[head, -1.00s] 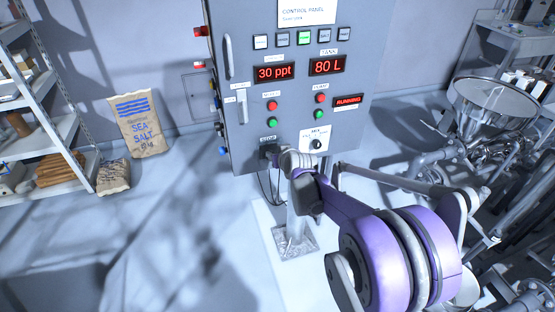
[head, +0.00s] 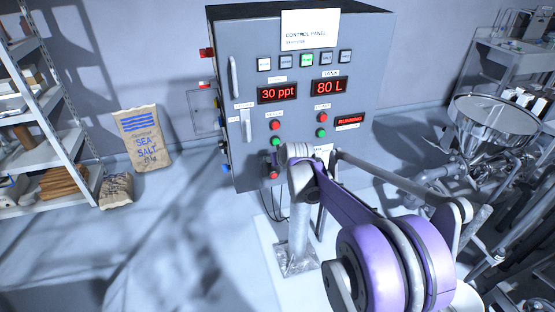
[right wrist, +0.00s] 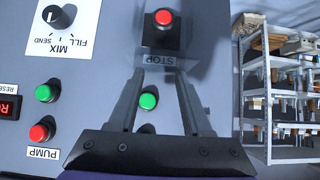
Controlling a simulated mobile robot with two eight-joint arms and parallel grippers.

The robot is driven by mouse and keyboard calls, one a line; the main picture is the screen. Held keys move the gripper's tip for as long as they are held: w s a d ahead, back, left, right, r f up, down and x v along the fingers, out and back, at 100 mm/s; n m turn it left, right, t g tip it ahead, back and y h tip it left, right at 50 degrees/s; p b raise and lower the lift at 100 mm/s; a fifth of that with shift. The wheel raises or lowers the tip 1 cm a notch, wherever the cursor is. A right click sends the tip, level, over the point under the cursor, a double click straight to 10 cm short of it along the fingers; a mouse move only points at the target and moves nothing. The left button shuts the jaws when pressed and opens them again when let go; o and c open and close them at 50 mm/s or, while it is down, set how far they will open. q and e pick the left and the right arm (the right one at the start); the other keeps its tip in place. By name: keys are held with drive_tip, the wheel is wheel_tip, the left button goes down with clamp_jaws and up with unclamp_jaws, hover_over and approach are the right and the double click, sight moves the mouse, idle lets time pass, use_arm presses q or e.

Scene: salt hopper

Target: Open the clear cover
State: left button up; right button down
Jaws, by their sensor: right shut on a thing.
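The red STOP button (right wrist: 163,18) sits in a dark square housing (right wrist: 160,38) near the top of the right wrist view. The picture in that view is upside down. A green button (right wrist: 148,101) shows between the fingers. In the head view my purple right arm hides most of the gripper at the panel's lower edge. My left gripper is not in view.
The grey control panel (head: 228,140) carries displays, several buttons and a handle. A sea salt bag (head: 145,140) leans by the shelf rack (head: 60,120) at the left. A metal hopper (head: 490,115) and pipes stand at the right. The floor at left centre is clear.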

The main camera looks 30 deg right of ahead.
drive_tip(key=shift+c, duration=1.6)
unclamp_jaws()
drive_tip(key=shift+s, duration=0.1)
drive_tip(key=v, duration=1)
drive_tip(key=shift+s+r, duration=0.2)
drive_tip(key=shift+a, duration=0.15)
drive_tip(key=s+a+f+n+g, duration=0.1)
drive_tip(key=s+a+f, duration=0.3)
drive_tip(key=s+a, duration=0.2)
drive_tip(key=s+a+f+n+g+y, duration=0.1)
drive_tip(key=s+a+f, duration=0.3)
drive_tip(key=s, duration=0.6)
drive_tip(key=s+a+f+g+y, duration=0.1)
drive_tip(key=s+a+f, duration=0.4)
drive_tip(key=s+a, duration=0.3)
drive_tip(key=shift+a+n+g, duration=0.2)
drive_tip(key=shift+n+g, duration=0.1)
drive_tip(key=shift+n, duration=0.1)
